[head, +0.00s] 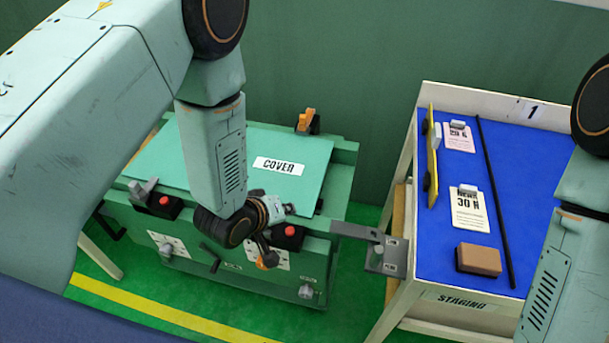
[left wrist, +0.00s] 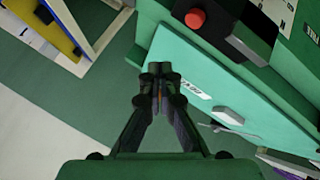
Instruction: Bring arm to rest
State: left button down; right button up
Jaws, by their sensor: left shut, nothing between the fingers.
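My left arm reaches in from the left over a green box. Its left gripper (head: 266,262) hangs by the front edge of the box, near a red button (head: 290,231), partly hidden behind the wrist. In the left wrist view the left gripper (left wrist: 160,72) has its fingers together with nothing between them. The light green cover (head: 230,148) with a COVER label lies on the box (head: 340,170); the cover also shows in the left wrist view (left wrist: 220,75). My right arm enters at the right edge; its gripper is out of view.
A second red button (head: 165,201) and an orange clip (head: 306,121) sit on the box. A grey bracket (head: 388,256) juts between box and staging table. The blue-topped table (head: 440,270) holds a brown block (head: 479,260), a black rod (head: 497,205), tags and a yellow panel (head: 430,155).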

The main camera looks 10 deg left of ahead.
pick_arm(q)
jog(key=shift+s+f+m, duration=0.1)
jog(key=shift+m, duration=0.3)
jog(key=s+a+f+m+g+y+b, duration=0.1)
jog(key=s+a+f+g+b, duration=0.1)
jog(key=s+f, duration=0.3)
jog(key=s+a+f+m+g+y+b, duration=0.1)
jog(key=s+a+f+g+b, duration=0.2)
jog(key=s, duration=1.1)
jog(key=s+a+f+m+g+y+b, duration=0.1)
jog(key=s+a+f+g+b, duration=0.2)
jog(key=s+f, duration=0.4)
jog(key=s, duration=0.3)
jog(key=shift+s+a+m+g+b, duration=0.15)
jog(key=shift+s+m+g+b, duration=0.15)
jog(key=shift+m+b, duration=0.1)
